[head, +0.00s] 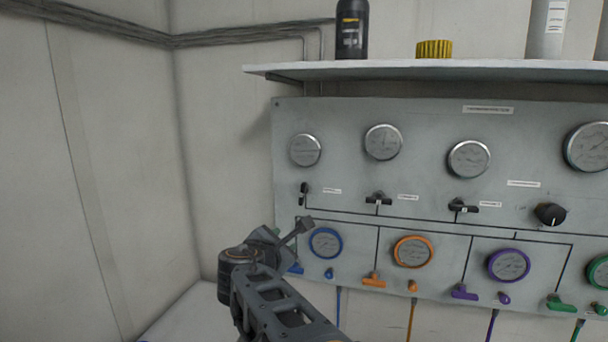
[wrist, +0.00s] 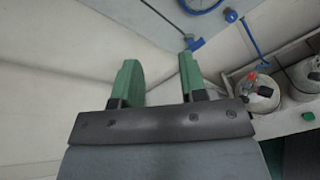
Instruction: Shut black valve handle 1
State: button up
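Three small black valve handles sit in a row on the grey panel (head: 340,115) in the head view. The leftmost black handle (head: 304,193) stands upright. The middle black handle (head: 378,199) and the right black handle (head: 463,208) lie sideways. Their labels are too small to read, so I cannot confirm which is number 1. My gripper (head: 300,228) is below the leftmost handle, apart from it, in front of the panel's lower left. In the wrist view, my gripper's green fingers (wrist: 158,62) are spread with nothing between them. No black valve handle on the panel is visible there.
A blue handle (wrist: 195,43) shows just beyond my right finger in the wrist view. Blue (head: 326,243), orange (head: 413,252) and purple (head: 509,265) gauges line the lower panel. A black knob (head: 551,214) sits right. A shelf (head: 420,70) overhangs the panel.

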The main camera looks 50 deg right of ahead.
aim_at(303, 186)
jog(key=d+r+n+t+h+p, duration=0.1)
jog(key=d+r+n+h, duration=0.2)
jog(key=r+n, duration=0.35)
jog(key=shift+m, duration=0.55)
jog(key=p+x, duration=0.1)
jog(key=x, duration=0.3)
jog(key=r+p+x, duration=0.1)
jog(key=x, duration=0.4)
jog(key=p+x, duration=0.1)
jog(key=x, duration=0.4)
jog(key=shift+w+a+r, duration=0.25)
jog(key=shift+w+r, duration=0.05)
jog(key=shift+w, duration=0.05)
jog(key=shift+c, duration=0.3)
grip_shut()
